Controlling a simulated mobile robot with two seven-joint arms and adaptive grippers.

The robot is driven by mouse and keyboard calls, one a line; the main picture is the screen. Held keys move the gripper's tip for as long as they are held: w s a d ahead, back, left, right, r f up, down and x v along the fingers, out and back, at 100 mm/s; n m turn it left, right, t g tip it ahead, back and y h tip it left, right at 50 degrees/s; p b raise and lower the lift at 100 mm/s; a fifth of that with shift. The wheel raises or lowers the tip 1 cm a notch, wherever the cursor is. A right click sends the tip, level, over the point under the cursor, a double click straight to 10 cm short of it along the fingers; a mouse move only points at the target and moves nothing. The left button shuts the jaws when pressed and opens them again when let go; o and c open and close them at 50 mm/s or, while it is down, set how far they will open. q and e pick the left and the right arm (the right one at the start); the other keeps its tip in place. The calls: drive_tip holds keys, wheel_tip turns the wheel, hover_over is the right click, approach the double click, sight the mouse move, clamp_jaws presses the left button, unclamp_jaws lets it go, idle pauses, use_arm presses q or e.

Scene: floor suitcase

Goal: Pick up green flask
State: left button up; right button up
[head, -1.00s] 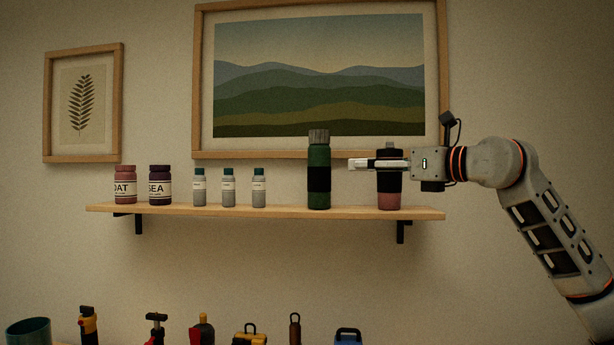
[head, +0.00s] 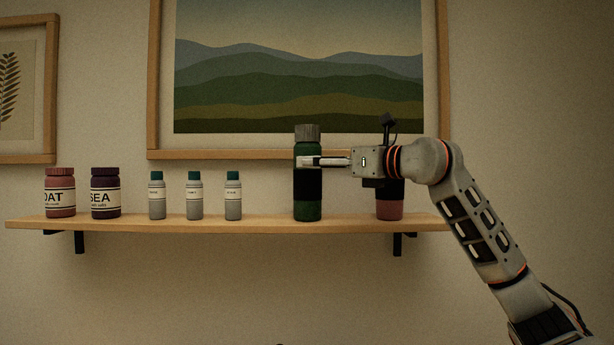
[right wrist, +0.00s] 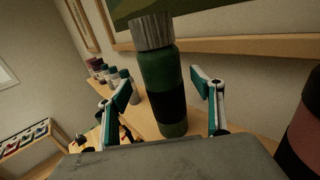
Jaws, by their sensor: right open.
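The green flask (head: 308,207) stands upright on the wooden wall shelf (head: 265,224). It has a grey ribbed cap and a black band around its middle. My right gripper (head: 322,161) comes in from the right at the height of the flask's upper body, and its fingers overlap the flask in the head view. In the right wrist view the green flask (right wrist: 160,72) stands upright between the two open fingers of the right gripper (right wrist: 165,97), with a visible gap on both sides. My left gripper is in neither view.
A pink and black flask (head: 389,209) stands just right of the green one, partly behind my right wrist. Several small grey bottles (head: 195,200) and two labelled jars (head: 105,194) stand to the left. A framed landscape (head: 300,85) hangs behind.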

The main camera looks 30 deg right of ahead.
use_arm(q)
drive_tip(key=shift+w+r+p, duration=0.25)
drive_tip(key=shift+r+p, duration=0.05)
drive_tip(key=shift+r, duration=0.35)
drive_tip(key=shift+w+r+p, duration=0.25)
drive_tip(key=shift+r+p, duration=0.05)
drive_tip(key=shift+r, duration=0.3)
use_arm(e)
drive_tip(key=x, duration=0.4)
drive_tip(key=shift+w+d+f, duration=0.1)
drive_tip(key=shift+w, duration=0.2)
drive_tip(key=shift+c, duration=0.4)
drive_tip(key=c, duration=1.3)
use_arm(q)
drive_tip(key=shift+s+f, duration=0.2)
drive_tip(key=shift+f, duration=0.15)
use_arm(e)
drive_tip(key=shift+c, duration=1)
